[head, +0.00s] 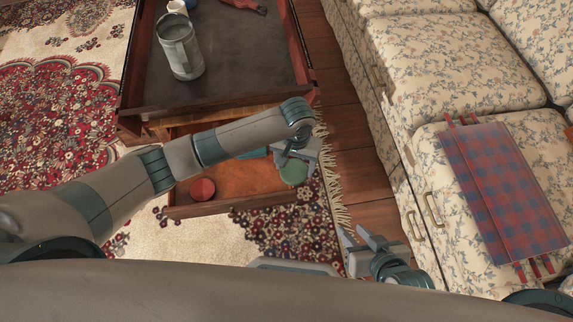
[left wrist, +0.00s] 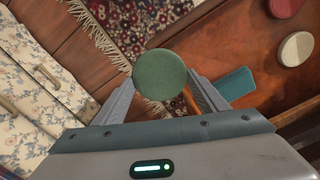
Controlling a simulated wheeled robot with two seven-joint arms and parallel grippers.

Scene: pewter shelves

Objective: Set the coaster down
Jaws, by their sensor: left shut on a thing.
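A round green coaster (head: 293,172) is held between the fingers of my left gripper (head: 296,156). In the left wrist view the green coaster (left wrist: 160,74) sits between the two fingertips, with rug and floor behind it. In the head view it appears near the right end of an open wooden drawer (head: 240,183); its height above it is hard to tell. A red coaster (head: 202,189) lies in the drawer. My right gripper (head: 358,235) is open and empty, low beside the sofa.
In the left wrist view, a pale disc (left wrist: 295,48) and a teal piece (left wrist: 235,83) lie in the drawer. Above it, a tray-like top (head: 232,55) bears a grey metal can (head: 180,47). A floral sofa (head: 445,60) with a plaid cloth (head: 503,190) stands at right.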

